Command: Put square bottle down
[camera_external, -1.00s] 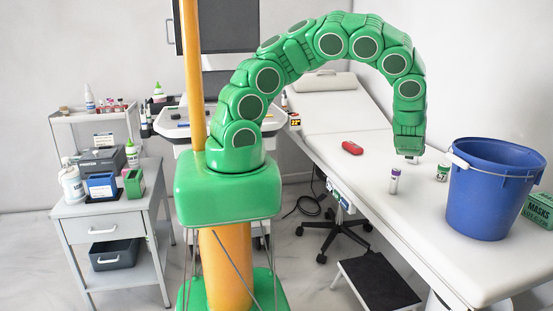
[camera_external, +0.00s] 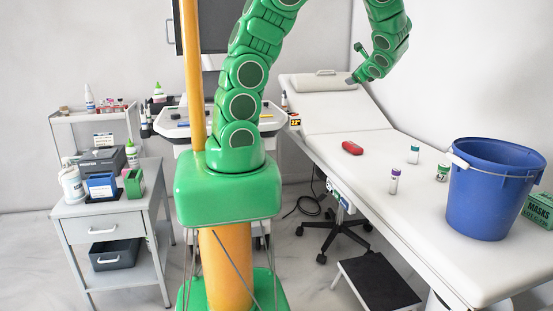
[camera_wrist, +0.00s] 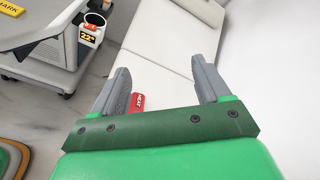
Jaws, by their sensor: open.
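The bottle does not show in the wrist view.
A purple-capped vial (camera_external: 394,181), a green-and-white jar (camera_external: 442,172) and a red packet (camera_external: 352,148) are on the couch near the bottle. A blue bucket (camera_external: 490,195) stands to their right, beside a green mask box (camera_external: 540,209). The couch's upper part is clear.

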